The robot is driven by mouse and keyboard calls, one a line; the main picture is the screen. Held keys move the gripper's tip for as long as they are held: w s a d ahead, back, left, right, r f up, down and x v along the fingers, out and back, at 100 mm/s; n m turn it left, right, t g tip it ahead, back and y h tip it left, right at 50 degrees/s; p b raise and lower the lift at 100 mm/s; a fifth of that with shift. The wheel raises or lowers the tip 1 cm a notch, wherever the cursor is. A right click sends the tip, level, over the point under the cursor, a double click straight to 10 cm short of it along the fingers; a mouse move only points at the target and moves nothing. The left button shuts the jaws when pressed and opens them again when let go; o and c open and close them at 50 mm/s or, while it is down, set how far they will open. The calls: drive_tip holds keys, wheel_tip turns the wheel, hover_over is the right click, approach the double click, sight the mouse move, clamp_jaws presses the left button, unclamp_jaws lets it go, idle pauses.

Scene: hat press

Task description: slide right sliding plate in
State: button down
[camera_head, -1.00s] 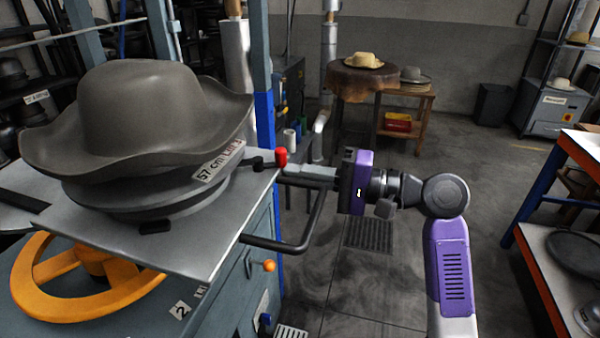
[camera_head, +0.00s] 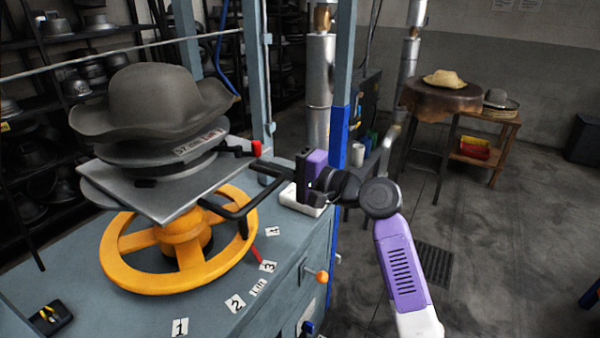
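The right sliding plate (camera_head: 172,207) is a flat grey metal sheet. It lies above the orange handwheel (camera_head: 125,272) and carries a stacked round form with a dark grey felt hat (camera_head: 155,97). A black bar handle (camera_head: 240,207) sticks out from the plate's right side, and a red-tipped lever (camera_head: 256,148) sits at its back right corner.
The blue-grey bench (camera_head: 215,285) bears number labels and a small black box (camera_head: 51,318). A blue and grey post (camera_head: 340,120) stands behind my gripper. A table with a straw hat (camera_head: 452,79) is at the back right. The floor on the right is clear.

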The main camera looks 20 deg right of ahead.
sight(250, 153)
drive_tip(key=x, duration=0.5)
drive_tip(key=shift+w+a+r, duration=0.15)
drive_tip(key=shift+a, duration=0.05)
drive_tip(key=shift+r, duration=0.1)
